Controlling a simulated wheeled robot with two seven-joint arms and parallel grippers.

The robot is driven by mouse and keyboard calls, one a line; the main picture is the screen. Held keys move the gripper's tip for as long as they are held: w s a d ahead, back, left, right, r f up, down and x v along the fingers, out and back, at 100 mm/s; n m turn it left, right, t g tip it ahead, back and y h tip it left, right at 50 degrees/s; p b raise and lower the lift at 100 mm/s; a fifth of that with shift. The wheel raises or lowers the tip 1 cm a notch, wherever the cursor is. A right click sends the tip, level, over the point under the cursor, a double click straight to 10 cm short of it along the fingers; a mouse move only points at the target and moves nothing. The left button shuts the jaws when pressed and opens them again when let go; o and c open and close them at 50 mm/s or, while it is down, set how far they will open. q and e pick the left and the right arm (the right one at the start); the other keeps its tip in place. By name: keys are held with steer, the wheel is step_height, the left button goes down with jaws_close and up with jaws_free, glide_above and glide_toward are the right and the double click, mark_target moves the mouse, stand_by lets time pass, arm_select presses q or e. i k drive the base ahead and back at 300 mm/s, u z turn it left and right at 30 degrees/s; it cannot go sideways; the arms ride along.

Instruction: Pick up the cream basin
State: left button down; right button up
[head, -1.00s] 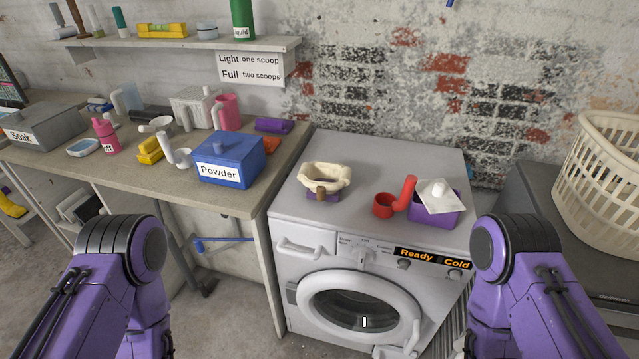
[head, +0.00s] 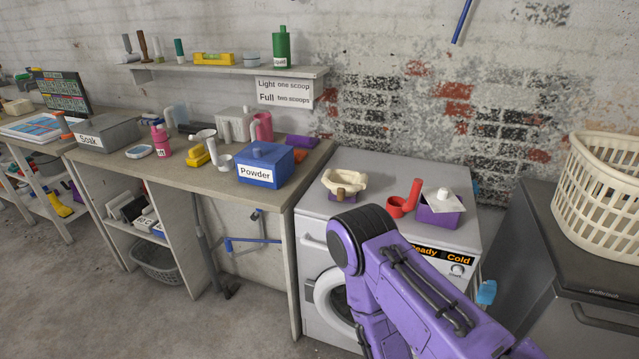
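The cream basin (head: 345,181) appears to be the shallow, uneven-rimmed bowl on top of the washing machine (head: 387,168), towards its left side. A small purple piece (head: 342,198) and a brown knob show at its front, and I cannot tell how they join it. No gripper is at the basin and nothing touches it from above. One purple arm of mine, coming in from the lower right, crosses in front of the machine. Its gripper is out of the picture, and so is my other gripper.
A red scoop (head: 398,207) and a purple box (head: 438,214) stand right of the basin. A blue Powder box (head: 265,170) sits on the bench to the left. A cream laundry basket (head: 598,190) stands on the dark unit at right. Floor at lower left is clear.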

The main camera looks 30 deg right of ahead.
mark_target(353, 181)
steer(key=z, duration=0.05)
steer(key=i, duration=0.95)
steer(key=z, duration=0.45)
